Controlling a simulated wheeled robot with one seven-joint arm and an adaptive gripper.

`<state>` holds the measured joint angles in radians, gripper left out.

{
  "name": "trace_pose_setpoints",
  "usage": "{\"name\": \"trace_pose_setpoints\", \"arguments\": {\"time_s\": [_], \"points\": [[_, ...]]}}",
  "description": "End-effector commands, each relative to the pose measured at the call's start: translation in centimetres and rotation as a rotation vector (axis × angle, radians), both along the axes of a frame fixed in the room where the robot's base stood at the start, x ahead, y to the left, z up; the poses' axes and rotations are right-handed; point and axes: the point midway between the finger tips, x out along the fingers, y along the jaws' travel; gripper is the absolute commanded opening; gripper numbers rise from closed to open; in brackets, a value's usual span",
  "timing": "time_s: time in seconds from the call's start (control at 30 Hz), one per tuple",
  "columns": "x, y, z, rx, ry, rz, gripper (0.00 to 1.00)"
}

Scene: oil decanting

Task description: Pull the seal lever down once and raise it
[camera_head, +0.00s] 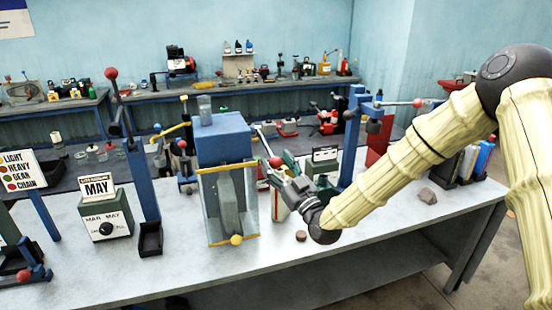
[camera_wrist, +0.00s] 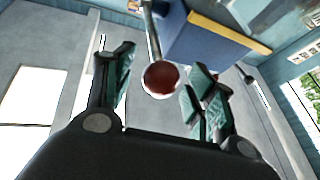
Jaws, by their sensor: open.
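A lever with a red ball knob (camera_head: 275,161) on a pale rod stands at the right side of the blue machine (camera_head: 222,140), in the middle of the bench. No label shows which lever is the seal lever. My gripper (camera_head: 279,172) is at this red knob. In the wrist view my gripper (camera_wrist: 160,68) is open, and the dark red knob (camera_wrist: 161,78) lies between its two fingers with visible gaps at the sides. The rod runs up from the knob, beside the blue machine (camera_wrist: 212,40). Whether a finger touches the knob cannot be told.
A blue post with a red-knobbed lever (camera_head: 111,73) stands left. Another blue post (camera_head: 352,135) has a lever to the right. A MAY dial box (camera_head: 103,216), a dark puck (camera_head: 300,236) and a grey stone (camera_head: 428,196) are on the bench (camera_head: 340,240). The front right bench top is mostly clear.

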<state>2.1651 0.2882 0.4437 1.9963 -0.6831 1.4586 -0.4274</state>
Motion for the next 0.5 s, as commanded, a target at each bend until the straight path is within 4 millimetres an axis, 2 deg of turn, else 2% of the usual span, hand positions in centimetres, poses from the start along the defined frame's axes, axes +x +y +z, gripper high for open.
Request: {"name": "trace_pose_setpoints", "arguments": {"time_s": [0.43,0.5], "points": [[0.67,0.46,0.26,-0.001,0.001,0.0,0.56],[0.66,0.46,0.27,-0.001,0.001,0.0,0.43]]}}
